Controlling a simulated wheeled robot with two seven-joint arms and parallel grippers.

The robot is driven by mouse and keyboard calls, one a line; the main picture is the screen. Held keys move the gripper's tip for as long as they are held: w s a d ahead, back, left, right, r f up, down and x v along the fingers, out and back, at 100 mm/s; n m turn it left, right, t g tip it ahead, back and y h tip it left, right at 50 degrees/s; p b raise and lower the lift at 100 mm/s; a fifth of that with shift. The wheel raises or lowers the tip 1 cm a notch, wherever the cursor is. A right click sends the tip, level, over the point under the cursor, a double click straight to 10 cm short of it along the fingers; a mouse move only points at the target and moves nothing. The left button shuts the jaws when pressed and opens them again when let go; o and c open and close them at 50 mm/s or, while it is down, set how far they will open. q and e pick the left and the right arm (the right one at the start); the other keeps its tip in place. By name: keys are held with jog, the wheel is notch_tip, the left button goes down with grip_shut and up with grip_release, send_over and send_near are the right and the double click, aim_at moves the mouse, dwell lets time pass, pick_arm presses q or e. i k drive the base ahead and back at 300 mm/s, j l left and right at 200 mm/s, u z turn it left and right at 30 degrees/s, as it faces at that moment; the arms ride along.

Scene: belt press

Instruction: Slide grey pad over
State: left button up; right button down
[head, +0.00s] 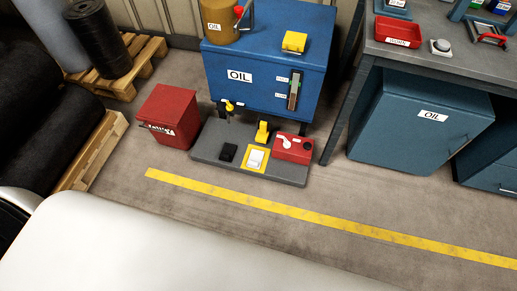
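A dark grey platform (276,173) lies on the floor in front of the blue oil tank (258,65). On it are a small black pad (228,153) and a pale, whitish-grey block (256,158) on a yellow square (246,168). I cannot tell which of these is the grey pad. A yellow upright piece (262,133) stands behind the yellow square. A red box (296,150) with a white part on it sits at the platform's right end. Neither of my grippers is in view.
A red bin (169,115) stands left of the platform. Dark rolls (98,35) rest on wooden pallets at the left. A workbench (440,62) and blue oil cabinet (420,128) stand at the right. The floor before the platform is clear, with a yellow line (330,222) across it.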

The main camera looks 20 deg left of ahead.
aim_at(255, 158)
jog(key=i+j+z, duration=0.25)
jog(key=j, duration=0.2)
jog(key=j+z, duration=0.25)
jog(key=j, duration=0.2)
jog(key=i+j+z, duration=0.2)
jog(key=j, duration=0.35)
jog(key=k, duration=0.05)
